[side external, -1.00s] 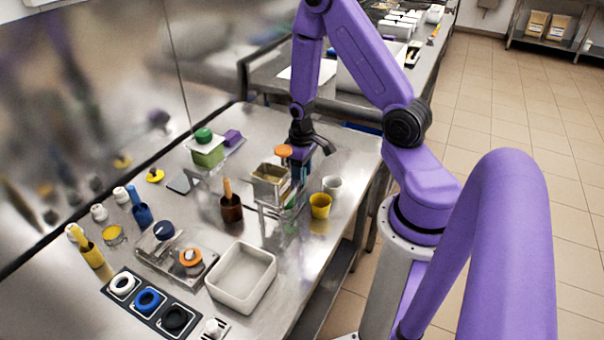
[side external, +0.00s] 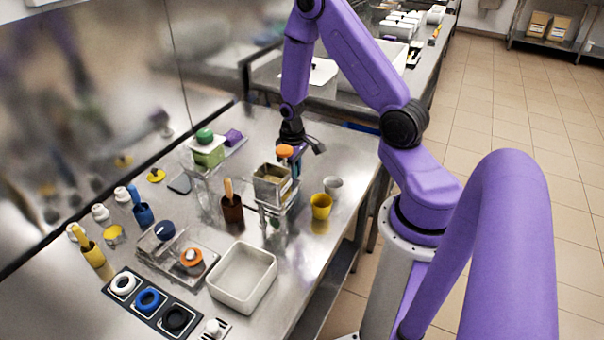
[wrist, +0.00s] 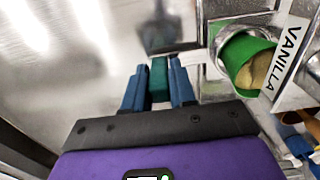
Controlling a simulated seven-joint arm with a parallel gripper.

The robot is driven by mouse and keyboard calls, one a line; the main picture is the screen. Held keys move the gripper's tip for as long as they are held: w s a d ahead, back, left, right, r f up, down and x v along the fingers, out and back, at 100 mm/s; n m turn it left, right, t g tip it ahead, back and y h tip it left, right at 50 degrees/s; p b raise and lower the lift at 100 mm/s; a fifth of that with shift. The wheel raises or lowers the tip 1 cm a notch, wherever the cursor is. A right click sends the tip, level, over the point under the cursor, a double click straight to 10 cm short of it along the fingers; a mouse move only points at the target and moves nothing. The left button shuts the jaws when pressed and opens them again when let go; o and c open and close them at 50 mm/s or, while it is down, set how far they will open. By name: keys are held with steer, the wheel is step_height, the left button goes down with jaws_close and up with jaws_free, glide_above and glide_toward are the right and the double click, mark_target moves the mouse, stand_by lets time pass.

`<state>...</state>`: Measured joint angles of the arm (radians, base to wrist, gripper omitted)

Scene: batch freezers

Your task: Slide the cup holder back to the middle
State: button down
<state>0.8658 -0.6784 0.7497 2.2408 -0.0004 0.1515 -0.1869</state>
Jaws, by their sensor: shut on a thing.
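In the wrist view the two blue fingers of my gripper (wrist: 158,88) are shut on a dark green block (wrist: 159,72), which looks like the handle of the cup holder. The rest of the holder is hard to make out there. In the side view my gripper (side external: 298,160) points down just behind the metal dispenser (side external: 271,188) with an orange knob (side external: 284,151).
A yellow cup (side external: 321,206) and a grey cup (side external: 333,186) stand near the counter edge. A white tub (side external: 242,275) sits in front.

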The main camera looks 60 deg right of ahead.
steer(key=w, duration=0.8)
steer(key=shift+w, duration=0.25)
steer(key=c, duration=1)
jaws_free()
steer(key=shift+r, duration=0.1)
step_height(320, 180, up, 17)
steer(key=shift+r, duration=0.15)
